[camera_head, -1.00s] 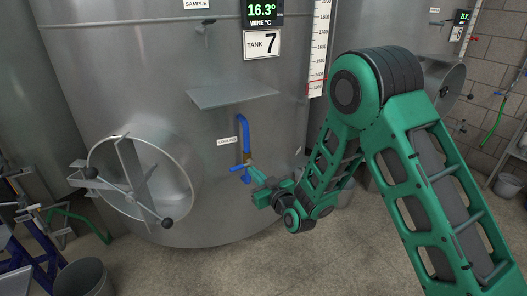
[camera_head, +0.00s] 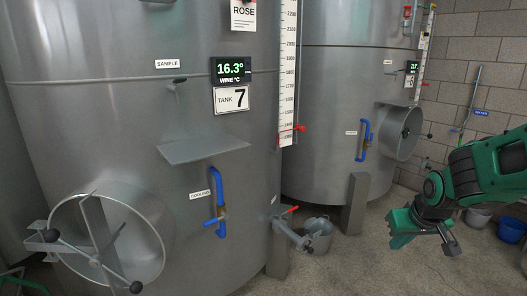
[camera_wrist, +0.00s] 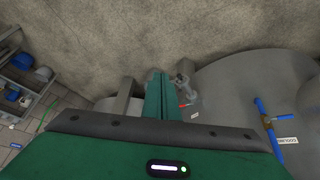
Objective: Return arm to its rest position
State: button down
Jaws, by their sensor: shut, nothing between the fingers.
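My arm is folded at the right of the head view. My gripper (camera_head: 424,246) hangs low there, over the floor, to the right of the tanks and apart from them. It is shut and empty. In the wrist view its green fingers (camera_wrist: 160,97) lie together, with nothing held between them. Tank 7 (camera_head: 120,130) fills the left half of the head view. Its blue valve handle (camera_head: 217,187) stands upright beside a small label, well away from my gripper.
A round manway door (camera_head: 108,237) juts from tank 7 at lower left, and a shelf (camera_head: 203,151) sticks out above the valve. A bucket (camera_head: 318,234) stands between the tanks. A second tank (camera_head: 340,110) is behind. A blue tub (camera_head: 511,229) is at far right.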

jog(key=s+d+r+m+g, duration=0.1)
jog(key=s+d+m+g, duration=0.1)
jog(key=s, duration=1.1)
jog(key=s+d+r+m+g, duration=0.1)
jog(key=s+d+m+g, duration=0.2)
jog(key=s, duration=1)
jog(key=shift+d+r+m+g+y, duration=0.3)
jog(key=shift+r+m+y, duration=0.1)
jog(key=shift+m, duration=0.1)
